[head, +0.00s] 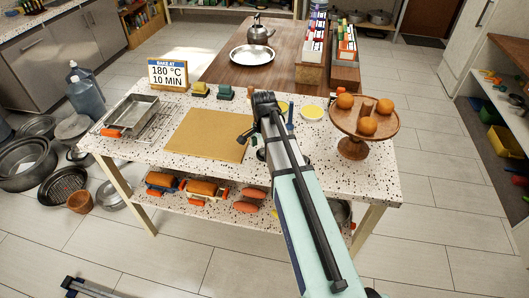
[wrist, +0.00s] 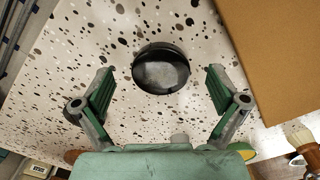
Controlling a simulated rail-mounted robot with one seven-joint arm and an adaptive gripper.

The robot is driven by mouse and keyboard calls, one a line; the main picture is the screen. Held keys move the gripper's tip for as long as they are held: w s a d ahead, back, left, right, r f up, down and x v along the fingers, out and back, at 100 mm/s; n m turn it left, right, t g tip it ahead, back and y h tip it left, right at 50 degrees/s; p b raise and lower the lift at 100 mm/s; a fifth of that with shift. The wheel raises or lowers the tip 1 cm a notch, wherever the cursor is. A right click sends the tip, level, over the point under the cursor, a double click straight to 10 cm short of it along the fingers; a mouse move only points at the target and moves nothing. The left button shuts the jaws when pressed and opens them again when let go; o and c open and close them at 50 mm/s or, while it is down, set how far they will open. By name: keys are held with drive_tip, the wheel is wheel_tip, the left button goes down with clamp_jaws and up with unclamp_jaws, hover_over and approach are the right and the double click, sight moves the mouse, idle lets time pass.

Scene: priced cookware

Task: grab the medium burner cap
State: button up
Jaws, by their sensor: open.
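A round dark disc with a greyer middle, which looks like the burner cap (wrist: 161,72), lies on the speckled white countertop (wrist: 60,110) in the wrist view. It is the only such disc in view, so I cannot compare its size. My gripper (wrist: 159,84) is open and empty, with one green-padded finger to the left of the disc and one to the right in the picture. Neither finger touches it. In the head view I cannot make out the disc, and my arm covers part of the counter there.
A tan board (head: 208,135) lies left of my arm; its edge shows at right in the wrist view (wrist: 275,50). A metal tray (head: 133,112), a sign (head: 168,73) and a wooden stand (head: 354,149) with oranges are on the counter. A brush (wrist: 300,134) lies lower right.

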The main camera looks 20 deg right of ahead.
drive_tip(key=shift+f, duration=0.25)
drive_tip(key=c, duration=1.3)
drive_tip(key=shift+r, duration=0.15)
